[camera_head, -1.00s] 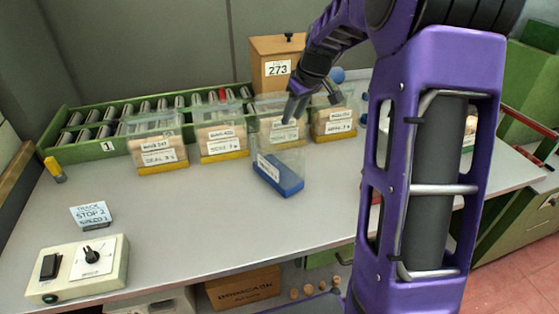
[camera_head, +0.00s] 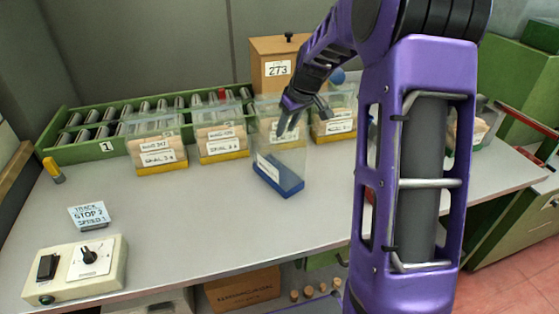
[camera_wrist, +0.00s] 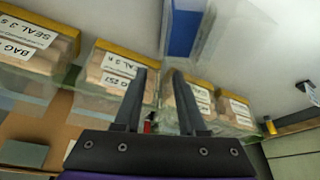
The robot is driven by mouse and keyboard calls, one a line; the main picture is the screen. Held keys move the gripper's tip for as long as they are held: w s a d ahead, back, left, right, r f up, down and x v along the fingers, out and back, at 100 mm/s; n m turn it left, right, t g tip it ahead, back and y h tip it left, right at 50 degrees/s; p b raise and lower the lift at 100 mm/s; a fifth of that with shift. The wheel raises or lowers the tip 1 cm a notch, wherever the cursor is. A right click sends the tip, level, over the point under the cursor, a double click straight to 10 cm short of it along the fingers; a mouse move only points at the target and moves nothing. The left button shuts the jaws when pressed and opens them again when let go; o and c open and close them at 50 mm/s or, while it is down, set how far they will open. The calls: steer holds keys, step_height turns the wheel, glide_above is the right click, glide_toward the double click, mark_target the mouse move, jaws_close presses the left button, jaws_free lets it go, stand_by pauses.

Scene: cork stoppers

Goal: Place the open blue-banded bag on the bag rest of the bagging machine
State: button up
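The blue-banded bag (camera_head: 278,184) stands on the table in front of the row of yellow-banded bags. Its clear walls rise above the blue base, and a white label is low on its left side. In the wrist view its blue band (camera_wrist: 184,32) shows at the top, beyond the fingertips. My gripper (camera_head: 304,118) is over the bag's upper part, fingers pointing down and spread apart. The wrist view also shows my gripper (camera_wrist: 157,71) with a gap between its tips. I cannot tell whether a finger touches the clear wall. I cannot make out the bag rest; my arm hides part of the right side.
Several yellow-banded bags (camera_head: 222,145) stand close behind. A green roller track (camera_head: 108,148) and a wooden box marked 273 (camera_head: 277,69) are at the back. A control box (camera_head: 76,270) and a small sign (camera_head: 89,216) are front left. The table's middle front is clear.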

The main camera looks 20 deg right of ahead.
steer(key=shift+f, duration=0.1)
jaws_close()
stand_by(1.5)
